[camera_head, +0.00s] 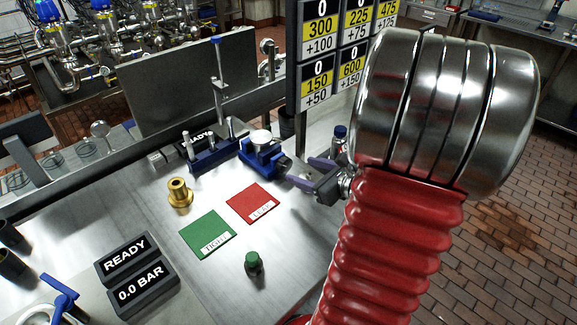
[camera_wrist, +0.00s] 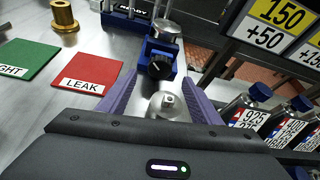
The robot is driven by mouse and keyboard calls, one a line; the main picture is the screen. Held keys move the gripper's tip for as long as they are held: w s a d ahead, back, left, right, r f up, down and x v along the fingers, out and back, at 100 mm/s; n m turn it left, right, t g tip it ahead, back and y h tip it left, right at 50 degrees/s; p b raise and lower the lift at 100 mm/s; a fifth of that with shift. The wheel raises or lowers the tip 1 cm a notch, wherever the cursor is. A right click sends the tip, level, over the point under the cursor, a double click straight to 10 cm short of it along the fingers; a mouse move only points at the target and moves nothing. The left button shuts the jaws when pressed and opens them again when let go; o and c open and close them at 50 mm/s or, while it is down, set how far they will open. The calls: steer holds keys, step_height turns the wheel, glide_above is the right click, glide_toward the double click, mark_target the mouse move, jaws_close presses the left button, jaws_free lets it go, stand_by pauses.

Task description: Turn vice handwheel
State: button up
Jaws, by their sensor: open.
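The blue vice (camera_head: 268,163) stands on the steel bench with a round silver-metal piece (camera_head: 260,137) at its top. In the wrist view, the vice (camera_wrist: 176,62) has a round black handwheel (camera_wrist: 160,67) facing me. My gripper (camera_head: 304,171) is to the right of the vice in the head view. Its two purple fingers are spread apart. In the wrist view my gripper (camera_wrist: 160,80) is lined up with the handwheel, which shows just past the fingertips. I cannot tell whether they touch it. A round metal part sits between the finger bases.
A red LEAK mat (camera_head: 252,203), a green TIGHT mat (camera_head: 208,234), a brass fitting (camera_head: 179,193) and a green-topped knob (camera_head: 254,264) lie left of my arm. Blue-capped bottles (camera_wrist: 259,92) and hanging number signs (camera_head: 320,85) are close on the right.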

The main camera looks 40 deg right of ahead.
mark_target(287, 165)
steer(key=x, duration=0.7)
steer(key=shift+w+f, duration=0.15)
steer(key=shift+w, duration=0.2)
steer(key=shift+c, duration=0.2)
steer(key=c, duration=1)
steer(key=shift+d, duration=0.1)
steer(key=shift+d+m+y, duration=0.1)
steer(key=shift+m+y, duration=0.4)
steer(key=shift+m, duration=0.1)
